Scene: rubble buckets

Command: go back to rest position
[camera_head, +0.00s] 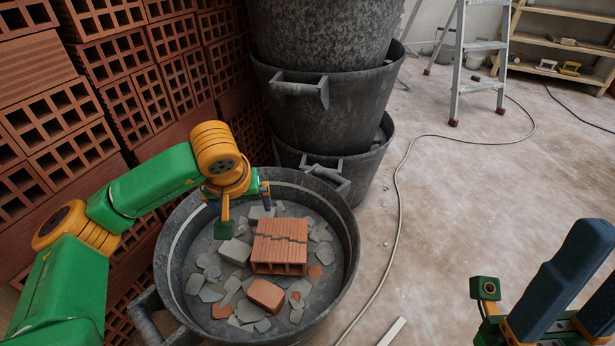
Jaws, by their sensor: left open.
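My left arm comes in from the left, and my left gripper (245,210) hangs over the back left part of a wide dark bucket (172,262). Its fingers are apart with nothing seen between them. Below it in the bucket lie a cracked hollow orange brick (280,243), a smaller brick piece (265,295) and several grey shards (235,252). My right gripper (578,300) shows in part at the lower right corner, over the floor.
Tall stacked dark buckets (325,108) stand right behind the rubble bucket. Hollow bricks (110,55) are piled along the left. A cable (398,190) crosses the mostly clear floor. A stepladder (480,45) and shelves (560,48) stand at the back right.

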